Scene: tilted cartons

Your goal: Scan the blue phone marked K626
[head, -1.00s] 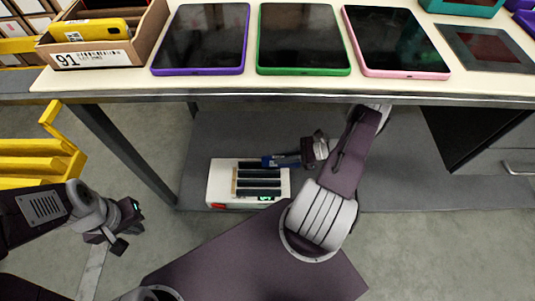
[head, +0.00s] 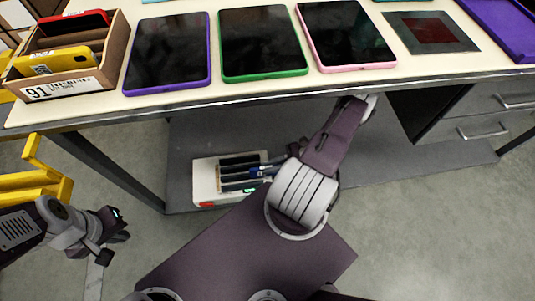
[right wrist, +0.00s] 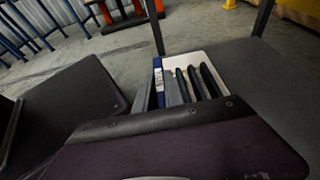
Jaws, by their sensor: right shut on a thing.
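A blue phone (head: 262,172) shows in the head view at the right side of a white slotted box (head: 204,183) under the table. Its marking cannot be read. My right gripper (head: 284,170) is shut on it, partly hidden by my own arm. In the right wrist view the blue phone (right wrist: 158,82) stands between the grey fingers, beside the white box (right wrist: 180,61) with dark phones in its slots. I cannot tell whether the phone is clear of the box. My left gripper (head: 116,238) hangs at the left, away from the box; its opening is unclear.
A table above holds a carton marked 91 (head: 70,88) with red and yellow phones, purple (head: 167,90), green (head: 264,76) and pink (head: 358,67) rimmed tablets, and a flat pad with a dark red window (head: 432,32). A yellow rack (head: 35,185) stands at left.

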